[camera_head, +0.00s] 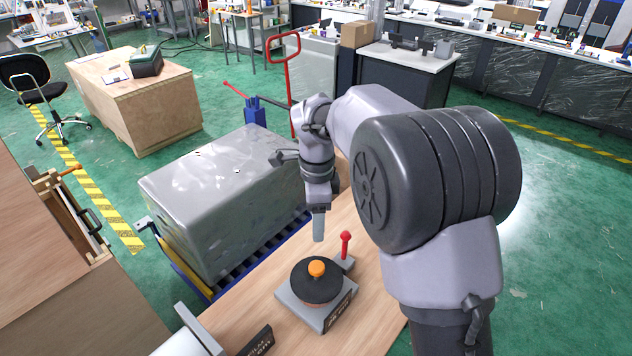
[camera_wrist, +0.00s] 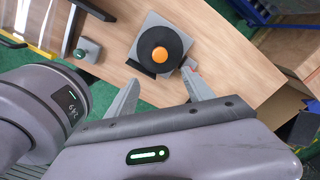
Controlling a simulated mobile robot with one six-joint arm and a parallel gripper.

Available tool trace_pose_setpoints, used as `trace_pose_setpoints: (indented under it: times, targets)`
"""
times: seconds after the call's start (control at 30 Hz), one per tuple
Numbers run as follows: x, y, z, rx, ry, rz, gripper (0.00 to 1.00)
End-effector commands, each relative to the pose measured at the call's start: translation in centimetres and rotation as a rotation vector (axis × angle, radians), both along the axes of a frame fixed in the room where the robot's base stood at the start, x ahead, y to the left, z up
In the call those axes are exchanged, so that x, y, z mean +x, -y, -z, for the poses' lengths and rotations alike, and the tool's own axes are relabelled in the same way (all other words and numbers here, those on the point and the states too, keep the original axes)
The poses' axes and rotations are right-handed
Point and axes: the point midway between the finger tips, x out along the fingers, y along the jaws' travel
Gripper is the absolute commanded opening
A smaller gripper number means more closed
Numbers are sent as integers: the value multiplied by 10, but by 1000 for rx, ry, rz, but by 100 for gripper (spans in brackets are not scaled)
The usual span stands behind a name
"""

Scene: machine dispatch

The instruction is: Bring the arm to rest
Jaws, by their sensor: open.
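My gripper (camera_head: 318,226) hangs from my arm with its fingers down, above the wooden table (camera_head: 375,300) and behind the dial device in the head view. In the wrist view my gripper (camera_wrist: 160,74) has its two grey fingers spread apart with nothing between them. The dial device has a grey base (camera_head: 289,300), a round black plate (camera_head: 316,290) and an orange knob (camera_head: 316,268). A red-tipped lever (camera_head: 345,240) stands beside it. In the wrist view the black plate (camera_wrist: 148,60) and orange knob (camera_wrist: 160,54) lie beyond the fingertips, apart from them.
A grey wrapped block (camera_head: 205,205) on a blue pallet stands close behind the table. A dark sign (camera_head: 258,343) lies near the front edge. A small grey button box (camera_wrist: 88,48) and a yellow-framed clear panel (camera_wrist: 50,22) are at the wrist view's upper left. Green floor is free at right.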

Motion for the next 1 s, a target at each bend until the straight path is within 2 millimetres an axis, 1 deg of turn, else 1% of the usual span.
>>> trace_pose_setpoints:
  times: [0.1,0.17,0.2,0.27,0.3,0.37,0.4,0.47,0.5,0.6,0.67,0.73,1.0]
  targets:
    - [-5,4,-3,8,13,-25,61]
    - [-18,14,-11,25,44,-91,61]
    - [-33,23,-18,40,80,-163,61]
    - [-66,41,-26,58,150,-304,61]
    - [-93,52,-28,61,204,-407,61]
    - [-134,67,-24,52,286,-559,61]
    - [-160,74,-17,36,338,-655,61]
    - [-195,83,-3,1,411,-786,61]
    - [-215,87,8,-26,450,-860,61]
    - [-249,92,32,-89,521,-999,61]
    - [-260,93,40,-114,544,-1049,61]
    - [-266,94,44,-132,556,-1081,61]
    - [-267,94,42,-135,558,-1091,61]
